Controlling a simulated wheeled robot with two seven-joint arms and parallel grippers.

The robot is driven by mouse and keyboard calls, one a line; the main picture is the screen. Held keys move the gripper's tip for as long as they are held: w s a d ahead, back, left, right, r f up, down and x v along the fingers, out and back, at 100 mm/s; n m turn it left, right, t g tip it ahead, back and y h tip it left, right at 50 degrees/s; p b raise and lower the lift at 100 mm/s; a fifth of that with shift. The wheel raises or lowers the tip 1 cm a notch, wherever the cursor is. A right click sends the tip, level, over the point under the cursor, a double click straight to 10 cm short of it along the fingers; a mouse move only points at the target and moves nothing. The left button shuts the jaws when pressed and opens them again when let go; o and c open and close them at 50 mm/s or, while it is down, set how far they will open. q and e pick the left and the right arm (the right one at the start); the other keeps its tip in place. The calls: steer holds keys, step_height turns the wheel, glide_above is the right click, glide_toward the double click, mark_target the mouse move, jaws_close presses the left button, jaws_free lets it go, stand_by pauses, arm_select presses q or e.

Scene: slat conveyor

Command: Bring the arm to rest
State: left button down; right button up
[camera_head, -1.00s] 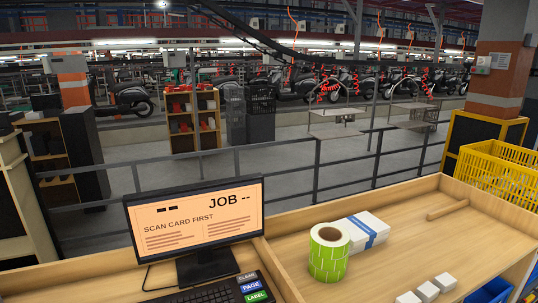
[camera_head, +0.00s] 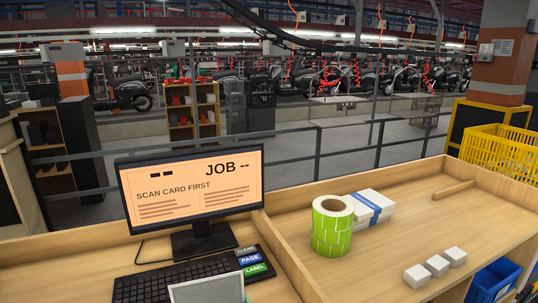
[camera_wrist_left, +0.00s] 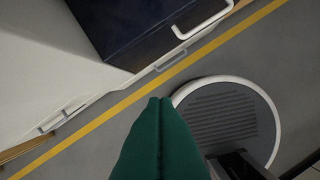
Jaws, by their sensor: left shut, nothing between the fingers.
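My left gripper (camera_wrist_left: 160,102) shows in the left wrist view as two green fingers pressed together, with nothing between them. It points over the grey floor, apart from any object. The left arm does not show in the head view. My right gripper is in neither view.
A grey framed panel (camera_head: 207,290) is cut off below. A yellow floor line (camera_wrist_left: 118,108) crosses the wrist view.

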arm_select(q)
steer(key=s+a+f+b, duration=0.1)
steer(key=s+f+b, duration=0.3)
steer(key=s+f, duration=0.4)
steer(key=s+a+f+g+b, duration=0.1)
steer(key=s+f+b, duration=0.3)
steer(key=f, duration=1.2)
steer(key=s+a, duration=0.1)
steer(key=s, duration=0.2)
steer(key=shift+s+f+b, duration=0.3)
steer(key=shift+s, duration=0.05)
